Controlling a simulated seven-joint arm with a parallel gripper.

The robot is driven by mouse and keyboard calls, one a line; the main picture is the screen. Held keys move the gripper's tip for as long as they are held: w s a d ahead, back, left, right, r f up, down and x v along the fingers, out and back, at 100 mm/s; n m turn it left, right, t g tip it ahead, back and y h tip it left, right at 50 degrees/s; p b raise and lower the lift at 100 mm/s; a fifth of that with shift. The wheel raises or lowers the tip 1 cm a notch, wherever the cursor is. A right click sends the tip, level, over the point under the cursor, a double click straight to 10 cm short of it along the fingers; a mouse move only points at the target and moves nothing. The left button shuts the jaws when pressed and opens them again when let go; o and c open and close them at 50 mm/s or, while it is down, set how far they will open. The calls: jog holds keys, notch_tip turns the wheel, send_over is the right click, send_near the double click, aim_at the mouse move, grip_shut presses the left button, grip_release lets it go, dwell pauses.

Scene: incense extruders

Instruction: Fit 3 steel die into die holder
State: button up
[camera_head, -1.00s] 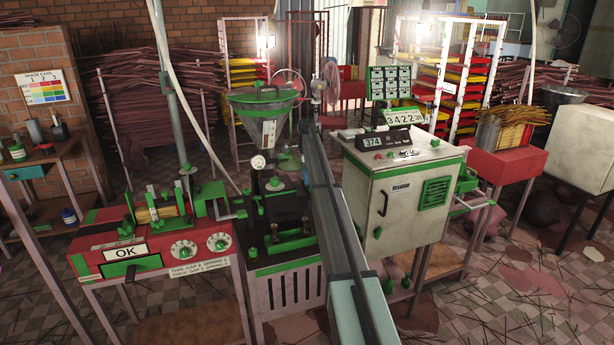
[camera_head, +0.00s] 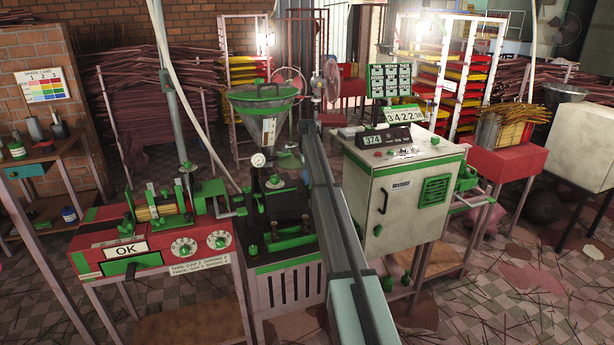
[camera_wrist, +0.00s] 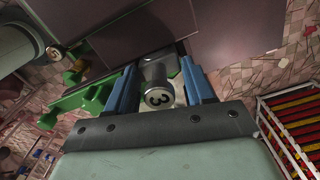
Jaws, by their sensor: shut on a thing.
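In the wrist view my gripper (camera_wrist: 160,72) has its two blue fingers on either side of a steel die (camera_wrist: 158,97), a grey cylinder with a pale round face marked 3. The fingers are shut on it. In the head view my arm (camera_head: 345,240) crosses the middle, and the gripper and die cannot be made out. The extruder (camera_head: 285,205), a dark block with green fittings under a cone hopper (camera_head: 266,105), stands just left of the arm. The die holder cannot be told apart clearly, and the other dies are not identifiable.
A red bench (camera_head: 150,250) with an OK sign and dials stands at the left. A pale control cabinet (camera_head: 400,195) stands close right of the arm. In the wrist view green fittings (camera_wrist: 90,100) lie near the left finger, and a rack (camera_wrist: 290,120) shows at right.

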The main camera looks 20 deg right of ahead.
jog(key=shift+f, duration=0.35)
jog(key=o, duration=1.5)
jog(key=shift+c, duration=0.2)
jog(key=shift+s+f, duration=0.1)
jog(key=shift+s, duration=0.05)
notch_tip(320, 180, up, 11)
jog(key=shift+r, duration=0.1)
jog(key=s+a+n, duration=0.5)
jog(key=s+a, duration=0.4)
jog(key=s, duration=0.2)
jog(key=s+a+r+n, duration=0.1)
jog(key=s+a+n, duration=0.5)
jog(key=s, duration=0.6)
jog(key=shift+s+a, duration=0.25)
jog(key=shift+a, duration=1.15)
